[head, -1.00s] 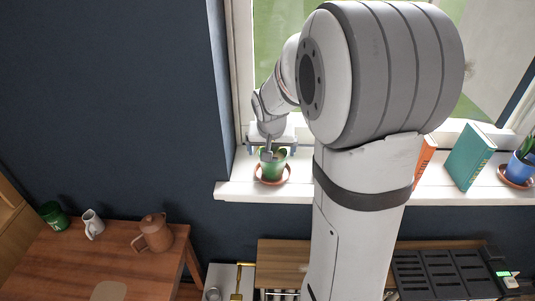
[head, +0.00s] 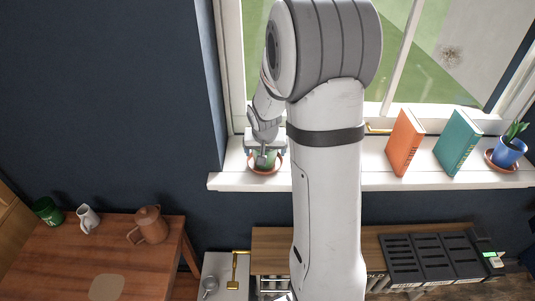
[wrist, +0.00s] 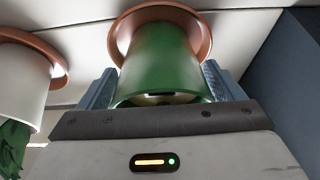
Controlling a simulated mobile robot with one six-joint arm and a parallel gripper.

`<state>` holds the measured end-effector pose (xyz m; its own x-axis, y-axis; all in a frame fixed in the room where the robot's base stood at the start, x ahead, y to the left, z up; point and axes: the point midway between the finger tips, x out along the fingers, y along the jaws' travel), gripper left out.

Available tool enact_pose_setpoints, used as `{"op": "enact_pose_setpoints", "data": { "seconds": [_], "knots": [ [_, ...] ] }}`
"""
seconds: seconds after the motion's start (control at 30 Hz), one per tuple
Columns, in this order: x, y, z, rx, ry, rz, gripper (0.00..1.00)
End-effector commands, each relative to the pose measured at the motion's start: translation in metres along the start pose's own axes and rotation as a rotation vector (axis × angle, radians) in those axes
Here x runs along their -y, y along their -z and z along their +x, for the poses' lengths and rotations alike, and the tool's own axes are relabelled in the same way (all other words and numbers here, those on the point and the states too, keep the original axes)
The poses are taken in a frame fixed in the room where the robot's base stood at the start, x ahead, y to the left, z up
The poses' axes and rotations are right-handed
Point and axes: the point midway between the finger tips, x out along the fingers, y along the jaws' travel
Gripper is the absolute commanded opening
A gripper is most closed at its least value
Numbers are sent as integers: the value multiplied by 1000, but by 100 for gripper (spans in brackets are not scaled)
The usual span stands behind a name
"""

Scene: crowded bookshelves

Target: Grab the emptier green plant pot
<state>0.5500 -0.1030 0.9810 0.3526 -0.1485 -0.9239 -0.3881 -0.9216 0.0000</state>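A green plant pot (head: 266,161) stands on a terracotta saucer (head: 264,171) at the left end of the white window sill. My gripper (head: 265,152) is lowered over it, covering much of it in the head view. In the wrist view the green pot (wrist: 163,62) fills the space between my two fingers, one on each side, with the saucer (wrist: 201,30) beyond. The fingers look open around the pot; firm contact is not visible. The pot's contents are mostly hidden. Another green container (head: 48,211) stands on the wooden table at left.
A white pot (wrist: 22,88) with leaves and a saucer sits beside the green pot in the wrist view; my arm hides it in the head view. An orange book (head: 404,144), a teal book (head: 457,143) and a blue pot (head: 509,152) stand farther right.

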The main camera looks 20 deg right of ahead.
Motion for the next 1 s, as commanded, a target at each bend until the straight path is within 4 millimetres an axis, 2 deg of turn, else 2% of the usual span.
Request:
{"op": "enact_pose_setpoints", "data": {
  "seconds": [0.07, 0.57, 0.83, 1.0],
  "knots": [
    [0, 0, 0, 0, 0, 0, 81],
    [1, 0, 0, 0, 1, -1, 40],
    [1, 2, -4, -3, 1, -1, 40],
    [1, 12, -26, -8, 2, -1, 40]
  ]
}}
